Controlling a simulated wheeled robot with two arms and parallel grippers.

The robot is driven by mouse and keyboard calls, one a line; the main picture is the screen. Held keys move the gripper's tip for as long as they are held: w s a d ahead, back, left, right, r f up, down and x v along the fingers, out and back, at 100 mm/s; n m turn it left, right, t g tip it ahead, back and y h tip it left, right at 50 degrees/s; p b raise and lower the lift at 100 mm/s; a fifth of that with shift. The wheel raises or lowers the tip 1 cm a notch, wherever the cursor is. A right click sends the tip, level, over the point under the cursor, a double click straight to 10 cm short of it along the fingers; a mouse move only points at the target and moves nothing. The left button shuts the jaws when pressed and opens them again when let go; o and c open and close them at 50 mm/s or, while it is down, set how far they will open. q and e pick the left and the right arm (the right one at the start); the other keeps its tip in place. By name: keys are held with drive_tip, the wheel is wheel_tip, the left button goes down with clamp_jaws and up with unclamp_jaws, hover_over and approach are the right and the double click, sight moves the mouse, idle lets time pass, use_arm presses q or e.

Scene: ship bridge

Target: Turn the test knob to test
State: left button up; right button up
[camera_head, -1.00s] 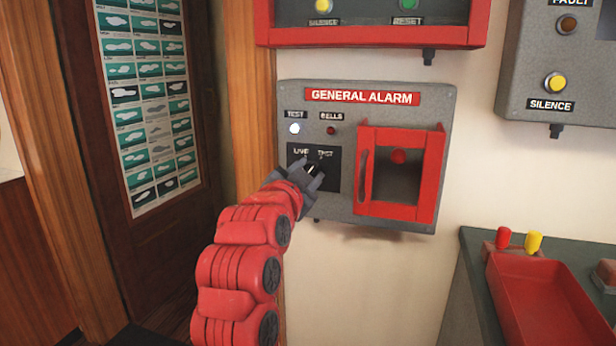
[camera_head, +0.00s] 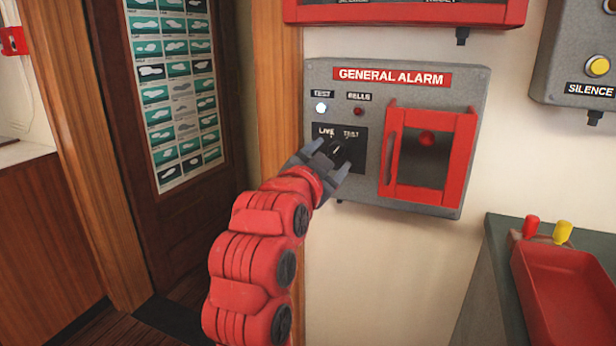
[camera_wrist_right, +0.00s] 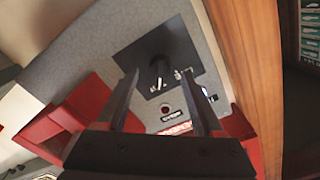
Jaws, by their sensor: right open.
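The general alarm box (camera_head: 470,90) is a grey wall panel. Its black knob plate (camera_head: 352,165) carries the labels LIVE at left and TEST at right. The dark test knob (camera_head: 337,149), with a pale pointer mark, is partly hidden by my right gripper (camera_head: 330,158). In the right wrist view, the knob (camera_wrist_right: 160,70) shows between the two spread fingers of my right gripper (camera_wrist_right: 165,88). The gripper is open, in front of the plate. I cannot tell whether the fingers touch the knob, or which label it points to. My left gripper is not in view.
The TEST lamp (camera_head: 321,107) glows white; the BELLS lamp (camera_head: 359,112) is dark red. A red hinged frame (camera_head: 452,165) juts from the panel, right of the knob plate. A red tray (camera_head: 560,290) sits on a counter at lower right. A wooden door frame (camera_head: 278,100) stands at left.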

drive_tip(key=p+v, duration=0.2)
drive_tip(key=v, duration=1.3)
